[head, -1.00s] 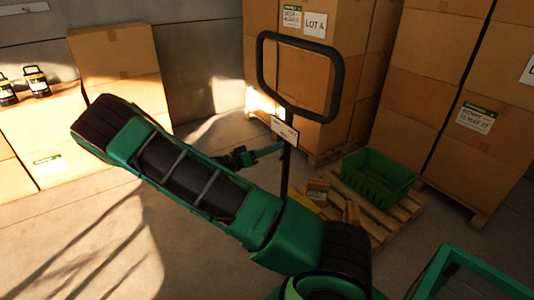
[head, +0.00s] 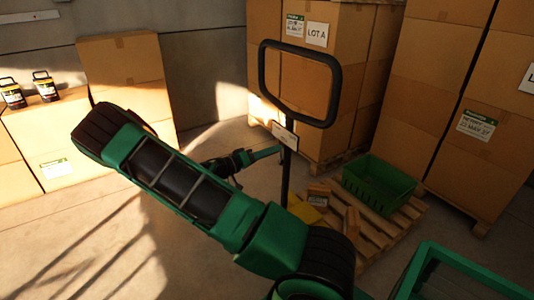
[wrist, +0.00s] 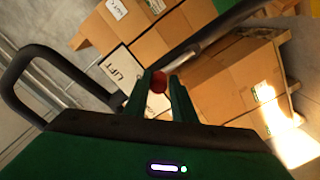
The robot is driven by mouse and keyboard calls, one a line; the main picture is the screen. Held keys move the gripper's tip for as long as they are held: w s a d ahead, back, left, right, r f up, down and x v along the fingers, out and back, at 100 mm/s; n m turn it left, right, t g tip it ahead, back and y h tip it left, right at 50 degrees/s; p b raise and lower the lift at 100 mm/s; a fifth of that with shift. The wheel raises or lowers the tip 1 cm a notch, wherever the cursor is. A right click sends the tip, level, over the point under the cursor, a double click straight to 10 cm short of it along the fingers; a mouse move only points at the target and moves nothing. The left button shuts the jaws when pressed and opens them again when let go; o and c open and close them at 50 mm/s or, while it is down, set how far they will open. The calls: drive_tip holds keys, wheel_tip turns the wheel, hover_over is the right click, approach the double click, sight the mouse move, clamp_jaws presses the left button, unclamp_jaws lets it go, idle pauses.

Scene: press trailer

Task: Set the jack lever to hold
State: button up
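The pallet jack's black loop handle (head: 334,75) stands upright on its pole in the head view, with a white plate (head: 284,134) below the loop. The handle also shows at the left of the wrist view (wrist: 17,85). A small red knob (wrist: 158,82), seemingly the jack lever's end, appears between my fingertips in the wrist view. My gripper (wrist: 159,77) has its fingers apart on either side of the knob; I cannot tell whether they touch it. In the head view, my gripper (head: 277,151) is beside the pole just below the plate. The lever is not distinct there.
A wooden pallet (head: 407,220) bears a green crate (head: 378,185) and small boxes right of the pole. Tall carton stacks (head: 440,100) stand behind. Two dark containers (head: 45,86) sit on cartons at left. Open floor (head: 110,240) lies at lower left.

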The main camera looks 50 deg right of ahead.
drive_tip(key=shift+o, duration=1.3)
drive_tip(key=v, duration=1.1)
drive_tip(key=shift+d+f, duration=0.1)
drive_tip(key=shift+d, duration=0.05)
